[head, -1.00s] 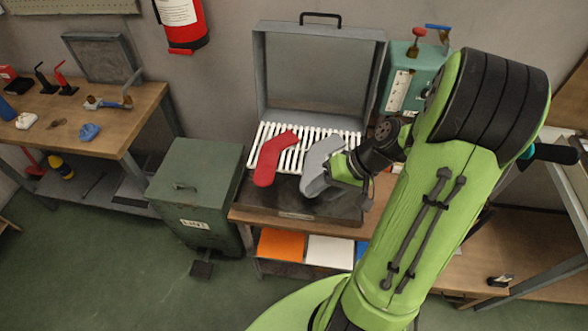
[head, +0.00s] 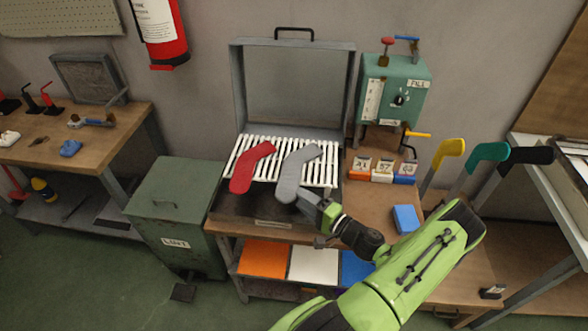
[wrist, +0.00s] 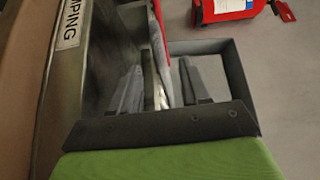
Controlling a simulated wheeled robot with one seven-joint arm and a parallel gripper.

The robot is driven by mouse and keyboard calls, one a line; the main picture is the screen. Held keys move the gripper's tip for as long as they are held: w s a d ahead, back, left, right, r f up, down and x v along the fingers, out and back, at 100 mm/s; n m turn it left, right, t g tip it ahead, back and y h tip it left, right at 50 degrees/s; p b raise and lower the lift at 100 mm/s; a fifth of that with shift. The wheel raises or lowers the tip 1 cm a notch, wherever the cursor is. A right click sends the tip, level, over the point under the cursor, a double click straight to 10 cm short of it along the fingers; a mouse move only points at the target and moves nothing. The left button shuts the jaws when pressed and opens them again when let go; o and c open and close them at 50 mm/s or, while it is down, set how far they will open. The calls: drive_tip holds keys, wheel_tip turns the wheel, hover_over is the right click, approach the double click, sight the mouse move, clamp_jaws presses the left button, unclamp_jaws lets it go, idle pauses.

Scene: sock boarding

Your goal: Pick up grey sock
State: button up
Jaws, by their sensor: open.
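The grey sock (head: 296,168) lies on the white slatted rack of the open case, right of the red sock (head: 248,168). My gripper (head: 306,196) is at the lower end of the grey sock, at the front of the rack. In the wrist view my gripper's jaws (wrist: 160,78) stand apart. A thin grey and red edge shows between or just beyond them; I cannot tell whether the jaws touch the grey sock. The gripper hides a little of the sock's lower end in the head view.
The open grey case (head: 292,88) has its lid raised behind the rack. A teal machine (head: 392,92) stands to its right, with a blue block (head: 405,218) on the bench. Yellow, teal and black upright forms are further right. A green bin (head: 178,210) stands left.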

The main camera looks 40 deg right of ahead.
sight(279, 182)
drive_tip(key=w, duration=0.7)
drive_tip(key=shift+w, duration=0.4)
drive_tip(key=c, duration=0.8)
